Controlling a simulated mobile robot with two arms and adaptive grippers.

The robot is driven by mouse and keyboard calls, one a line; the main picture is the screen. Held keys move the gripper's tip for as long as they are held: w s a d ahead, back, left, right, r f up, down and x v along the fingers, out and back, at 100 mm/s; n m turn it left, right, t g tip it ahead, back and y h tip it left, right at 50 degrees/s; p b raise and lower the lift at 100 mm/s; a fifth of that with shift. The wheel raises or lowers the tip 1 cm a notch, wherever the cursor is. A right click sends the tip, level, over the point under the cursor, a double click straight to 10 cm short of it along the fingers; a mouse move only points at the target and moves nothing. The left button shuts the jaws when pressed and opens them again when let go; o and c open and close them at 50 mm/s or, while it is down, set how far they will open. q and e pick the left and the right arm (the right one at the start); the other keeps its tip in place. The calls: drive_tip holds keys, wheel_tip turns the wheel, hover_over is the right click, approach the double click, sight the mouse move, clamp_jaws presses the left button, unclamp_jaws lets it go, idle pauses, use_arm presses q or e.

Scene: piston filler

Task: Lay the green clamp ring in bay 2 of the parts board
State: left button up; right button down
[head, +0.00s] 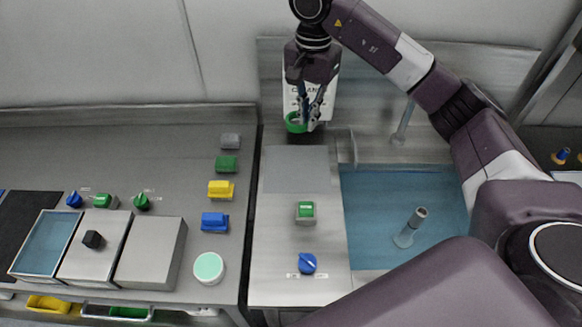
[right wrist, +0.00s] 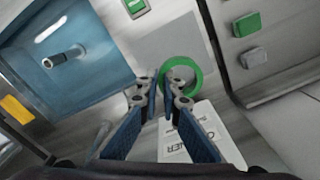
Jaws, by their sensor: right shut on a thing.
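The green clamp ring (head: 290,122) is at the tips of my right gripper (head: 309,119), at the back of the steel worktop beside a white printed sign. In the right wrist view the ring (right wrist: 196,76) shows as a green circle at the fingertips (right wrist: 163,90). My right gripper is shut on the ring's edge, and the ring seems raised above the surface. My left gripper is not in view. I cannot make out a parts board with numbered bays.
A grey plate (head: 296,168) lies in front of the gripper, with a green button (head: 305,211) and blue knob (head: 307,263) nearer. A blue basin (head: 380,210) is to the right. Coloured blocks and a mint-topped tub (head: 208,267) stand on the left bench, beside several metal boxes.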

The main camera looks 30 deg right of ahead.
hover_over(306, 180)
wheel_tip(306, 180, down, 5)
wheel_tip(306, 180, down, 10)
drive_tip(key=shift+r+p, duration=0.15)
drive_tip(key=shift+p, duration=1.05)
wheel_tip(306, 180, down, 4)
drive_tip(key=shift+a+f+p, duration=0.1)
drive_tip(key=shift+f+p, duration=0.1)
drive_tip(key=shift+p, duration=0.4)
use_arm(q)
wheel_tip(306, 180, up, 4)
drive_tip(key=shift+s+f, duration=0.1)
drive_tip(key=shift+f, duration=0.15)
use_arm(e)
drive_tip(key=shift+f, duration=0.1)
drive_tip(key=shift+f+b, duration=0.15)
drive_tip(key=shift+b, duration=0.15)
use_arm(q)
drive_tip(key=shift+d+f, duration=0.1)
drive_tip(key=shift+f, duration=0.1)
use_arm(e)
drive_tip(key=c, duration=2.1)
unclamp_jaws()
